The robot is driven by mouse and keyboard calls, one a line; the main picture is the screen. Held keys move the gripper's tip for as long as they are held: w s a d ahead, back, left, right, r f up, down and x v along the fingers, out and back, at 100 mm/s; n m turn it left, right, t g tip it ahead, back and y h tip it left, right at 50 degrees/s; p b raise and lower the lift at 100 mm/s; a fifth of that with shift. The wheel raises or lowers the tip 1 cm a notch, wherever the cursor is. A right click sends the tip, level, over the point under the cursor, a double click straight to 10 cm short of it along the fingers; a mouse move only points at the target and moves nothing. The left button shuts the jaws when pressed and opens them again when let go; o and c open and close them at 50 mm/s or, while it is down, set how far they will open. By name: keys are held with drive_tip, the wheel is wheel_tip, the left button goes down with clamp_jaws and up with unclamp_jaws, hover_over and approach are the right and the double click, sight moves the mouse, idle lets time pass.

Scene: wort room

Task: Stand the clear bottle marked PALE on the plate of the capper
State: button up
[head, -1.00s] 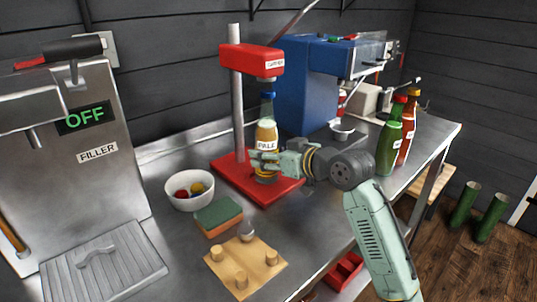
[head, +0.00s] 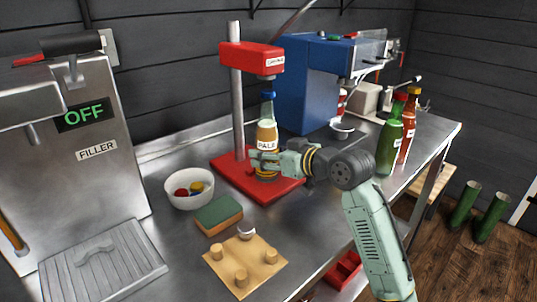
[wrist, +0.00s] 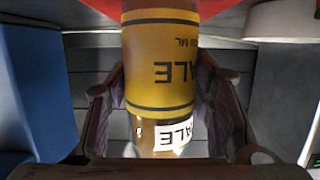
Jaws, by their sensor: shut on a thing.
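The clear bottle marked PALE (head: 267,135) stands upright over the red plate (head: 263,194) of the capper (head: 252,60), in front of the capper's steel post and below its red head. Its amber contents and pale label show; its neck looks bluish against the blue machine behind. My gripper (head: 266,163) is shut around its lower body, coming from the right. In the wrist view the bottle (wrist: 160,60) sits between both fingers, its lettering upside down. My fingers partly hide its base, so I cannot tell whether it touches the plate.
A white bowl of coloured caps (head: 190,202), a green sponge (head: 219,214) and a wooden peg board (head: 245,279) lie left and in front. The filler (head: 85,190) stands far left. A blue machine (head: 305,90) stands behind. Green (head: 389,150) and brown (head: 407,135) bottles stand right.

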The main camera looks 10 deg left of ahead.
drive_tip(key=o, duration=1)
